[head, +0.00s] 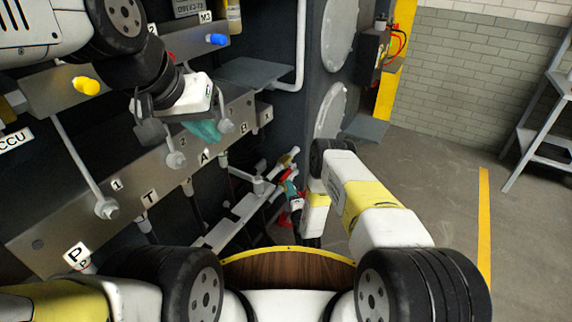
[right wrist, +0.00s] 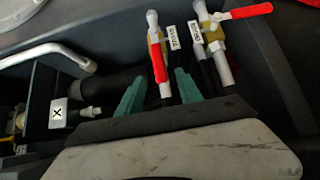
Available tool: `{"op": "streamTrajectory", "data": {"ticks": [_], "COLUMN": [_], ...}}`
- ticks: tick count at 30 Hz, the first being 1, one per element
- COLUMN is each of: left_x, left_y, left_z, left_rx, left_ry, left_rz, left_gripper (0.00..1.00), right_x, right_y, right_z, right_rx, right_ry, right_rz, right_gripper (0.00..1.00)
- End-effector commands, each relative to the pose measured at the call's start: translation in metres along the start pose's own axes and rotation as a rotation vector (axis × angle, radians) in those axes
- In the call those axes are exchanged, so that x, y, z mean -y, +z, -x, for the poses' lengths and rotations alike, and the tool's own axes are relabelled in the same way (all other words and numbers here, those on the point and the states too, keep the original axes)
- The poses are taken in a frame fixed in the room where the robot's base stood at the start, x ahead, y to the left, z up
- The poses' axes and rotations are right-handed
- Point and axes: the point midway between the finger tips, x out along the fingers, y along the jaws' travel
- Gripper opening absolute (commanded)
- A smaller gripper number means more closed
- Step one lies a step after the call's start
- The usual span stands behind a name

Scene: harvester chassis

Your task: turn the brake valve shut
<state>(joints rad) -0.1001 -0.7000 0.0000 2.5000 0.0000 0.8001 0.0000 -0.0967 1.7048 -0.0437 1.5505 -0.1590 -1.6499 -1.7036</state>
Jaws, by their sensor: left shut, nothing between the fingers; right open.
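Two brass-bodied valves with red levers show in the right wrist view. The left valve's lever (right wrist: 160,62) lies along its pipe; the right valve's lever (right wrist: 245,13) sticks out across its pipe. Small white labels (right wrist: 174,38) stand between them, too small to read surely, so I cannot tell which is the brake valve. My right gripper (right wrist: 158,84) is open, its teal fingers to either side of the left lever's lower end; contact is unclear. In the head view, the right gripper (head: 291,188) is by the valves. My left gripper (head: 206,131) is shut and empty in front of the labelled plate.
The grey plate (head: 130,190) carries several ports with letter and number labels. A white bent pipe (head: 299,60) and a grey ledge (head: 250,72) are above the valves. A metal stand (head: 540,125) is far right. The floor (head: 455,180) on the right is clear.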

Motion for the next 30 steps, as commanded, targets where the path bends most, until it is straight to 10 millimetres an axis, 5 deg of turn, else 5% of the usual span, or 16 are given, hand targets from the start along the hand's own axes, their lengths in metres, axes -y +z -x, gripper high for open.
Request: {"op": "streamTrajectory", "data": {"ticks": [12, 24, 30], "left_x": [0.000, 0.000, 0.000], "left_y": [0.000, 0.000, 0.000], "left_z": [0.000, 0.000, 0.000], "left_rx": [0.000, 0.000, 0.000], "left_ry": [0.000, 0.000, 0.000], "left_rz": [0.000, 0.000, 0.000], "left_gripper": [0.00, 0.00, 0.00], "right_x": [-0.001, -0.001, -0.001], "right_y": [0.001, 0.001, 0.001], "right_z": [-0.062, -0.071, -0.071], "right_rx": [0.001, 0.000, 0.001], "right_ry": [0.002, -0.001, -0.001], "right_rz": [-0.003, -0.003, -0.003], "right_gripper": [0.43, 0.43, 0.03]}}
